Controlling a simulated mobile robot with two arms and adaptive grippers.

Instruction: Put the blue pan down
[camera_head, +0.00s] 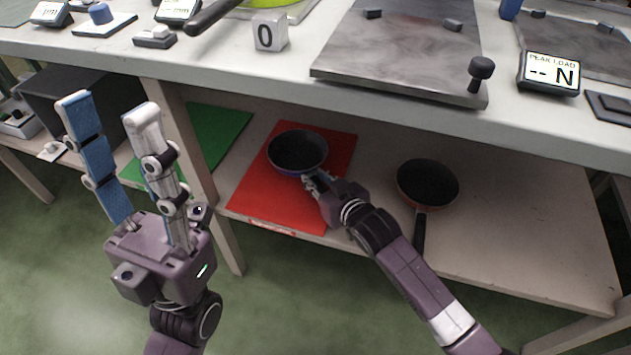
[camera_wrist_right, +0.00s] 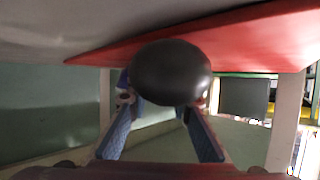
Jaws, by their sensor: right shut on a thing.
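The blue pan (camera_head: 297,151) has a dark inside and a blue-purple rim. It is over the far part of the red mat (camera_head: 265,205) on the lower shelf, looking roughly level. I cannot tell whether its base touches the mat. My right gripper (camera_head: 312,180) is shut on its handle, at the near side of the pan. In the right wrist view, the dark rounded handle end (camera_wrist_right: 171,73) sits between the blue finger pads, with the red mat (camera_wrist_right: 240,35) behind it. My left gripper (camera_head: 107,105) is open and empty, in front of the shelf at the left.
A red-sided pan (camera_head: 428,184) sits on the shelf right of the red mat, its handle towards the front. The upper worktop (camera_head: 300,80) overhangs the shelf.

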